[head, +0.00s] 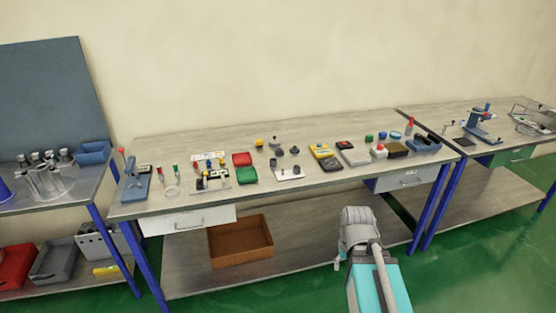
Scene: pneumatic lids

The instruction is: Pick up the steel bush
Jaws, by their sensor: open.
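I cannot pick out the steel bush for certain; several small grey metal parts stand near the middle of the central bench, among them a dark grey round part (278,151), another small grey part (295,150) and a pale plate with dark pieces on it (289,173). Any of these may be it, but they are too small to tell. My folded grey arm shows at the lower right, in front of the bench and well apart from these parts. I cannot make out my gripper's fingers.
The bench's back strip is mostly clear. More benches stand left and right.

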